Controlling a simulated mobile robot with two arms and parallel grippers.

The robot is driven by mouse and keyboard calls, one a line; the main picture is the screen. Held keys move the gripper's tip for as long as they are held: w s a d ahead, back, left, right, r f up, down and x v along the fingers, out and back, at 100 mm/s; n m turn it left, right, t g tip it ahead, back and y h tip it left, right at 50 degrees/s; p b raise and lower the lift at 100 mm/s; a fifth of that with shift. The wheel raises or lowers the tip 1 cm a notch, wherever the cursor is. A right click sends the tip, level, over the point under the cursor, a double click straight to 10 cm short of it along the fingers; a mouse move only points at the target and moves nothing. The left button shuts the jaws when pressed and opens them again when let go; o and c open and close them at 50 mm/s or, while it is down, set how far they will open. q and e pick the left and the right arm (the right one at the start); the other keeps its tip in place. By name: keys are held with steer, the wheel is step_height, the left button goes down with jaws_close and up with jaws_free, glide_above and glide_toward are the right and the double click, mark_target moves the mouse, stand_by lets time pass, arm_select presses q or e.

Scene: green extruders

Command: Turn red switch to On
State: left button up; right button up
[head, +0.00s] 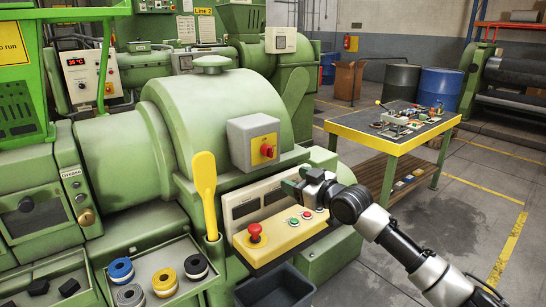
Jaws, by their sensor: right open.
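The red switch (266,150) is a red rotary handle on a yellow plate. It is on the front of a grey box (240,145) fixed to the green extruder (205,105). My right gripper (294,186) is open, below and to the right of the grey box. It is apart from the switch in the picture, in front of the control panel's upper right part. The switch is in plain sight; any On or Off lettering is too small to read. My left gripper is not in view.
Below is a yellow control panel (270,243) with a red mushroom button (254,233) and small buttons. A yellow paddle-shaped lever (205,185) stands to its left. A dark bin (275,290) is on the floor. A yellow-edged table (390,143) is at right.

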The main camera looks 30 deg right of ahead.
mark_target(268, 151)
steer(key=w+r+p, duration=0.2)
steer(key=w+r, duration=0.1)
steer(key=w, duration=0.8)
steer(key=shift+t, duration=0.4)
steer(key=shift+s, duration=0.1)
steer(key=shift+a, duration=0.1)
steer(key=c, duration=0.9)
